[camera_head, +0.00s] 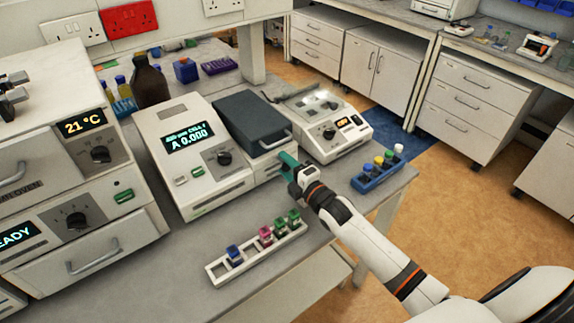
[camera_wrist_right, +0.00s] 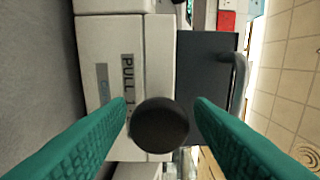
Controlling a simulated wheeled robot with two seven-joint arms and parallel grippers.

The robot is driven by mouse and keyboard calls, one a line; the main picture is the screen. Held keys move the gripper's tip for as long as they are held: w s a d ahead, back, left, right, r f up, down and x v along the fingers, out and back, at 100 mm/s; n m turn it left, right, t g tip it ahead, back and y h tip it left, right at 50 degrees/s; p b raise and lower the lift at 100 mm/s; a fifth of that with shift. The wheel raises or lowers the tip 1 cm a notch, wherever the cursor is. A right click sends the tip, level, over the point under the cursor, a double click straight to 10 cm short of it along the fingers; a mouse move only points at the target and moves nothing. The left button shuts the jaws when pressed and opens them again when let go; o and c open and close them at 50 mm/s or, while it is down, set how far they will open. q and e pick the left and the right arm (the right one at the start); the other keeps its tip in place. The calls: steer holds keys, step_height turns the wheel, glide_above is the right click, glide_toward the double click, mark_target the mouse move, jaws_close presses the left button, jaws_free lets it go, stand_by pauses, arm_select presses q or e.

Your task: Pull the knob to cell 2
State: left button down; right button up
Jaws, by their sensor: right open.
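The dark round knob (camera_wrist_right: 159,125) shows end-on in the right wrist view, in front of a pale panel with a "PULL" label (camera_wrist_right: 127,78). My right gripper (camera_wrist_right: 160,105) is open, its green fingers on either side of the knob with small gaps visible. In the head view the right gripper (camera_head: 288,162) is at the front of the white instrument (camera_head: 190,140), below its dark lid (camera_head: 252,122); the knob is hidden there. The instrument's display (camera_head: 187,137) reads A 0.000; its upper line is too small to read surely. My left gripper is not in view.
A white rack (camera_head: 222,272) with several coloured-cap cuvettes lies in front of the instrument. A blue rack (camera_head: 372,180) of vials stands right of my gripper. A second instrument (camera_head: 325,125) is behind it. An oven (camera_head: 70,150) stands at left.

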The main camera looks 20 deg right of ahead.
steer(key=shift+w, duration=0.1)
jaws_close()
steer(key=shift+s+p, duration=0.3)
steer(key=shift+s, duration=0.15)
steer(key=s, duration=0.1)
steer(key=s+p, duration=0.1)
steer(key=s, duration=0.1)
steer(key=shift+d, duration=0.4)
jaws_free()
